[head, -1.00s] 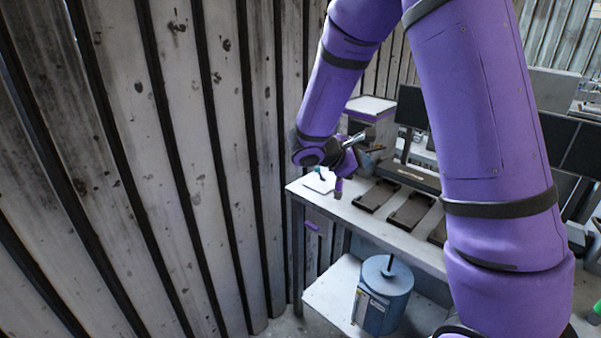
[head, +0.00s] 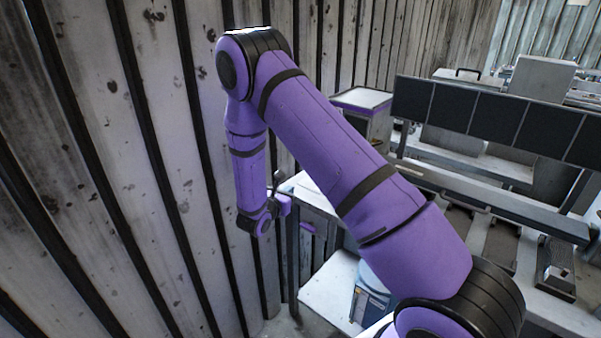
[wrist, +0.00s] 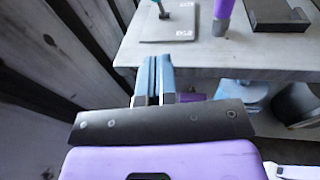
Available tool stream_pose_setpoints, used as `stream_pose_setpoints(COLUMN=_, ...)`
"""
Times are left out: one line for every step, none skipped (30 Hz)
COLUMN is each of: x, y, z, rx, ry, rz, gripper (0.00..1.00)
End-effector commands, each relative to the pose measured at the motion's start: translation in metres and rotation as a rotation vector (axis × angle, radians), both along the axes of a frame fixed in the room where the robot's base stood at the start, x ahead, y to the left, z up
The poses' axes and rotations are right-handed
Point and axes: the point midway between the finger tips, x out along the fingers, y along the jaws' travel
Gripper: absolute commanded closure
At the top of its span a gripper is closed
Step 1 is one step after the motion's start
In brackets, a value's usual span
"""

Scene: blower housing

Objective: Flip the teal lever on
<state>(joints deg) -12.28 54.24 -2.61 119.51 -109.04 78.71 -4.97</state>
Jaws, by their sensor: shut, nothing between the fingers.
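In the wrist view a teal lever (wrist: 163,7) shows at the top edge, standing on a flat grey plate (wrist: 168,28) on the bench; its upper part is cut off by the frame. My gripper (wrist: 153,62) is shut and empty, in front of the bench edge and short of the plate in that picture. In the head view my gripper (head: 283,203) is small, near the left end of the bench, partly hidden by my own wrist. The lever is hidden by my arm in the head view.
A purple post (wrist: 222,14) stands right of the plate, with a dark tray (wrist: 277,14) beyond it. The bench top (wrist: 235,52) is clear in front. A blue canister (head: 372,296) stands on the lower shelf. A plank wall (head: 160,190) rises close on the left.

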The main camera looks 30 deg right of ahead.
Motion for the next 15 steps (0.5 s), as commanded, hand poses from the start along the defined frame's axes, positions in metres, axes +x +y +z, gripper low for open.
stream_pose_setpoints(x=0.0006, y=0.0007, z=-0.0021, rx=-0.003, ry=0.003, rz=0.006, gripper=1.0)
stream_pose_setpoints(x=0.0009, y=0.0009, z=-0.0026, rx=-0.003, ry=0.004, rz=0.009, gripper=1.0)
stream_pose_setpoints(x=0.0011, y=0.0011, z=-0.003, rx=-0.005, ry=0.004, rz=0.01, gripper=1.0)
stream_pose_setpoints(x=0.0012, y=0.0011, z=-0.003, rx=-0.005, ry=0.004, rz=0.011, gripper=1.0)
stream_pose_setpoints(x=0.0011, y=0.0012, z=-0.003, rx=-0.005, ry=0.004, rz=0.011, gripper=1.0)
stream_pose_setpoints(x=0.0012, y=0.0012, z=-0.0029, rx=-0.005, ry=0.004, rz=0.011, gripper=1.0)
stream_pose_setpoints(x=0.0011, y=0.0012, z=-0.0028, rx=-0.005, ry=0.004, rz=0.01, gripper=1.0)
stream_pose_setpoints(x=0.0011, y=0.0012, z=-0.0028, rx=-0.005, ry=0.004, rz=0.01, gripper=1.0)
stream_pose_setpoints(x=0.001, y=0.0011, z=-0.0028, rx=-0.005, ry=0.004, rz=0.01, gripper=1.0)
stream_pose_setpoints(x=0.001, y=0.0011, z=-0.0028, rx=-0.005, ry=0.004, rz=0.01, gripper=1.0)
stream_pose_setpoints(x=0.001, y=0.001, z=-0.0028, rx=-0.005, ry=0.004, rz=0.01, gripper=1.0)
stream_pose_setpoints(x=0.0013, y=0.0005, z=-0.0027, rx=-0.005, ry=0.004, rz=0.009, gripper=1.0)
stream_pose_setpoints(x=0.0017, y=-0.0003, z=-0.0029, rx=-0.004, ry=0.003, rz=0.009, gripper=1.0)
stream_pose_setpoints(x=0.0024, y=-0.0015, z=-0.003, rx=-0.004, ry=0.003, rz=0.009, gripper=1.0)
stream_pose_setpoints(x=0.0037, y=-0.0037, z=-0.0034, rx=-0.004, ry=0.003, rz=0.008, gripper=1.0)
